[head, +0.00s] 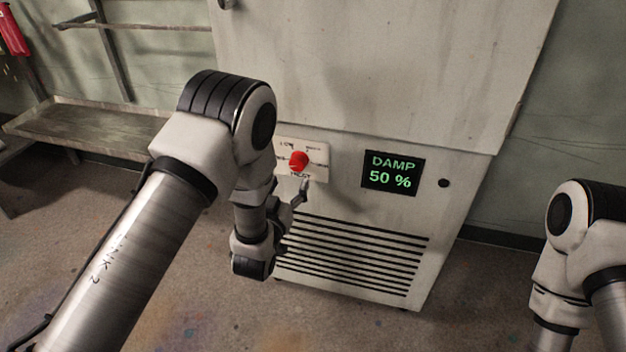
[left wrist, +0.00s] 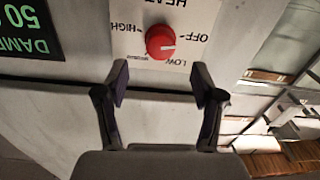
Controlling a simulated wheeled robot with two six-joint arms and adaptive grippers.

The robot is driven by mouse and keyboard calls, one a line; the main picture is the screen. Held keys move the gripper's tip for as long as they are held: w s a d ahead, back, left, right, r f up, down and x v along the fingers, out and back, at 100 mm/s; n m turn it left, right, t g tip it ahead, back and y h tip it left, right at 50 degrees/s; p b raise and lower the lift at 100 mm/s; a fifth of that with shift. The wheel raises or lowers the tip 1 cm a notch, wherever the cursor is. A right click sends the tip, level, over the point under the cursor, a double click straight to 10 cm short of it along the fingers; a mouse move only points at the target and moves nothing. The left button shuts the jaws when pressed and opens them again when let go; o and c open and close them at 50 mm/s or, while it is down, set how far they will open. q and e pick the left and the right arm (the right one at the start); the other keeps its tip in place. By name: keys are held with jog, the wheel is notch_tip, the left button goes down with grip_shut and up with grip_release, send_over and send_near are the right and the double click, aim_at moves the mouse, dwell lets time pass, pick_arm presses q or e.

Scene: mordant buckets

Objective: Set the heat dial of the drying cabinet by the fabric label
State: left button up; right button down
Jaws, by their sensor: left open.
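The drying cabinet (head: 350,222) stands ahead, with a red heat dial (head: 299,160) on a pale plate on its front. In the left wrist view the dial (left wrist: 160,42) appears upside down, with OFF at right, LOW at lower right and HIGH at left; the lower-left word is too small to read. The dial's white mark points right, toward the OFF side. My left gripper (head: 302,190) is just below the dial in the head view. In the left wrist view its open, empty fingers (left wrist: 160,85) are apart from the dial. I cannot make out a fabric label.
A lit display (head: 391,173) right of the dial reads DAMP 50 %. A vent grille (head: 355,255) lies below. A metal rack (head: 90,118) stands at the left, with a red item (head: 12,30) hanging there. My right arm is at the right edge.

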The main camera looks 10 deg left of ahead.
aim_at(296, 167)
pick_arm(q)
jog(key=w, duration=0.8)
jog(key=shift+b, duration=0.4)
jog(key=shift+s, duration=0.1)
jog(key=c, duration=1.1)
